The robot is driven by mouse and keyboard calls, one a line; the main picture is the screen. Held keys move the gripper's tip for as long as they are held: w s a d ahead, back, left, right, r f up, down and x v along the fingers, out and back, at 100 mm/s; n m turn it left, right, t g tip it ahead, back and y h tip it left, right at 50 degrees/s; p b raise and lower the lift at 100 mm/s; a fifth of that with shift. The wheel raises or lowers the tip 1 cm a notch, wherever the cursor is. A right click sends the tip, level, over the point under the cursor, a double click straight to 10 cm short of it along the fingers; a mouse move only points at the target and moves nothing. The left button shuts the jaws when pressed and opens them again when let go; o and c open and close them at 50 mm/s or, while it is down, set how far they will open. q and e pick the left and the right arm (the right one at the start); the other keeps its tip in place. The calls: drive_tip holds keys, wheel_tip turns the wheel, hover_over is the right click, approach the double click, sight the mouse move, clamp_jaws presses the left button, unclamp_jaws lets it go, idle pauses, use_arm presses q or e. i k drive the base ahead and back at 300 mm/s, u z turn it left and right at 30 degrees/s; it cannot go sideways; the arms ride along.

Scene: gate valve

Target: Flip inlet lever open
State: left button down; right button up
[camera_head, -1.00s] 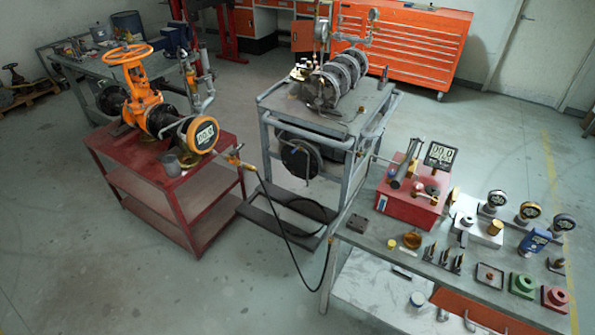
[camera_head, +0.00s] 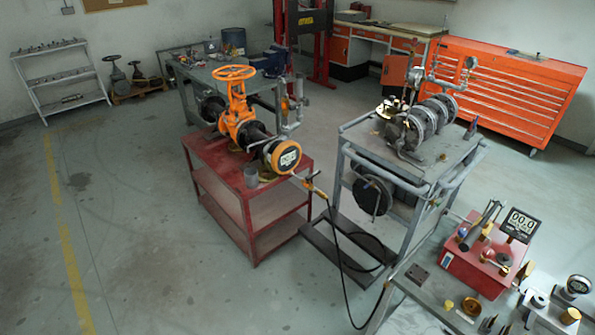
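The orange gate valve (camera_head: 238,117) with its handwheel stands on a red cart, with black flanged pipe ends. A small yellow fitting (camera_head: 316,188), possibly the inlet lever, sits where the black hose (camera_head: 340,250) meets the pipe right of the gauge. It is too small to tell its handle position. Neither of my grippers is in view.
The red cart (camera_head: 262,220) stands left of a grey frame cart (camera_head: 350,160) carrying a ribbed pipe assembly (camera_head: 425,122). A bench with a red pump box (camera_head: 483,265) is at the lower right. The floor at front left is clear.

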sight(307, 177)
drive_tip(key=u, duration=0.5)
drive_tip(key=i, duration=1.5)
drive_tip(key=z, duration=0.85)
drive_tip(key=i, duration=0.6)
drive_tip(key=z, duration=0.6)
